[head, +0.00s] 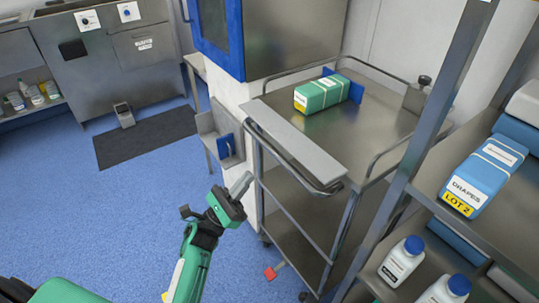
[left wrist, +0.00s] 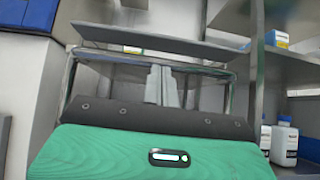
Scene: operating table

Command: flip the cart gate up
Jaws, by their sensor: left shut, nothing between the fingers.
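The steel cart (head: 385,125) stands right of centre in the head view. A long flat grey panel, which looks like its gate (head: 297,140), runs along its near left edge beside a curved rail. I cannot tell its exact tilt. The gate (left wrist: 150,40) also shows across the top of the left wrist view. My left gripper (head: 243,180) is shut and empty, just left of the cart and below the gate's level. Its fingers (left wrist: 168,72) point towards the cart, below the gate in the left wrist view. My right gripper is not in view.
A green package (head: 320,94) and a blue divider (head: 350,87) are on the cart top. A shelf rack with blue drapes (head: 483,175) and white bottles (head: 401,262) stands close on the right. A wall-mounted holder (head: 222,140) is near my gripper. Blue floor lies open at left.

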